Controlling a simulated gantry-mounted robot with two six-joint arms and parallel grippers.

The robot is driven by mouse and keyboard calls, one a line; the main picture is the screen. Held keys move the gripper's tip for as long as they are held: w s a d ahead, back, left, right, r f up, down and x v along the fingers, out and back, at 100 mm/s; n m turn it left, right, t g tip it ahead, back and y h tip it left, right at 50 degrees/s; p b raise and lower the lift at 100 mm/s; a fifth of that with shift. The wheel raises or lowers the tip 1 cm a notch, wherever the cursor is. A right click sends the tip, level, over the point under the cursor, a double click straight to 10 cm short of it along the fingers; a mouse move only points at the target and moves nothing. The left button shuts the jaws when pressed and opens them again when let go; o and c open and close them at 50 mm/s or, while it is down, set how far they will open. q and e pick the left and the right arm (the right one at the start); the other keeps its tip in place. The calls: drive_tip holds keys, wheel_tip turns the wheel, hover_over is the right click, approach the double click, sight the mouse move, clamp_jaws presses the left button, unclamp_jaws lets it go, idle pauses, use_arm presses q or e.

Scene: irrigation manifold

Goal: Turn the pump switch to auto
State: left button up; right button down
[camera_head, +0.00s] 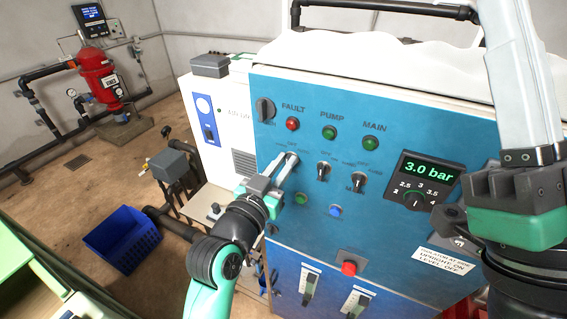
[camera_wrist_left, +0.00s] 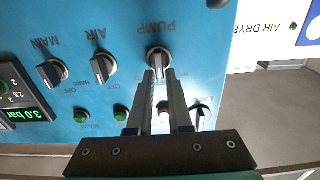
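The pump switch (camera_wrist_left: 158,57) is a black rotary knob on a pale round base, beside the PUMP lettering, upside down in the left wrist view. My left gripper (camera_wrist_left: 161,75) has its two fingers at this knob, one on each side, with a narrow gap between them. In the head view the left gripper (camera_head: 292,157) reaches the leftmost switch of the row and covers most of it. Contact with the knob and its exact setting cannot be made out.
The blue panel (camera_head: 290,235) carries the AIR switch (camera_head: 323,170), the MAIN switch (camera_head: 358,180), lamps (camera_head: 329,132), a 3.0 bar display (camera_head: 428,170) and a red button (camera_head: 348,267). A blue crate (camera_head: 122,240) stands on the floor at left.

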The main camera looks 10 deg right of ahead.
use_arm(q)
clamp_jaws()
drive_tip(key=shift+s+d+f+m+b, duration=0.1)
drive_tip(key=shift+d+m+b, duration=0.05)
drive_tip(key=shift+m+b, duration=1.25)
drive_tip(key=shift+s+d+f+m+b, duration=0.1)
drive_tip(key=shift+m+b, duration=1.2)
drive_tip(key=shift+m, duration=0.25)
drive_tip(key=shift+s+d+f+m+b, duration=0.1)
drive_tip(key=shift+d+m+b, duration=0.05)
drive_tip(key=shift+m+b, duration=1.25)
drive_tip(key=shift+o, duration=2.4)
unclamp_jaws()
